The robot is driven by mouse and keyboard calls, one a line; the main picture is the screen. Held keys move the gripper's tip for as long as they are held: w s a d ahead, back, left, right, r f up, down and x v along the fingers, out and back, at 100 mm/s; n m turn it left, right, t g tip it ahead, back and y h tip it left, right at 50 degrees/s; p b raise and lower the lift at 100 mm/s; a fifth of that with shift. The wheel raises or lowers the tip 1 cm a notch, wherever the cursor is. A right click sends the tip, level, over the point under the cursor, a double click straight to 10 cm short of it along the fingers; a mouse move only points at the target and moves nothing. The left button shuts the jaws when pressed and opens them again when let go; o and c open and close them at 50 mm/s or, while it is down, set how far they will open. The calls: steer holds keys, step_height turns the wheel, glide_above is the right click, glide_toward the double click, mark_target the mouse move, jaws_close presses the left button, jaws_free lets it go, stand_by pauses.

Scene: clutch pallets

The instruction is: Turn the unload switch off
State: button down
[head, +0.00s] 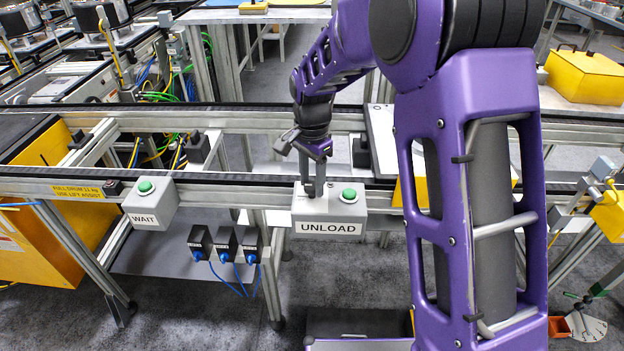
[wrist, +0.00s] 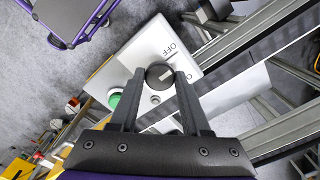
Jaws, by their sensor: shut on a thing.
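The grey unload box (head: 300,211) sits on the conveyor's front rail in the head view, with an "UNLOAD" label on its front. A green button (head: 349,195) is on its top right; it also shows in the wrist view (wrist: 114,100). My gripper (head: 313,192) points down at the left part of the box top. In the wrist view, my gripper (wrist: 160,75) has its fingers on either side of the round black unload switch (wrist: 158,72) and is shut on it. "OFF" is printed beside the switch; another marking is partly hidden by a finger.
A similar grey box labelled "WAIT" (head: 149,206) with a green button is to the left on the same rail. Conveyor rails (head: 230,184) run across the view. Several dark sockets with blue plugs (head: 226,243) hang below. A yellow bin (head: 590,78) stands at the right.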

mark_target(312, 185)
stand_by(0.3)
steer(key=shift+c, duration=1.8)
jaws_free()
step_height(312, 185, up, 18)
steer(key=p, duration=0.1)
steer(key=shift+f, duration=0.25)
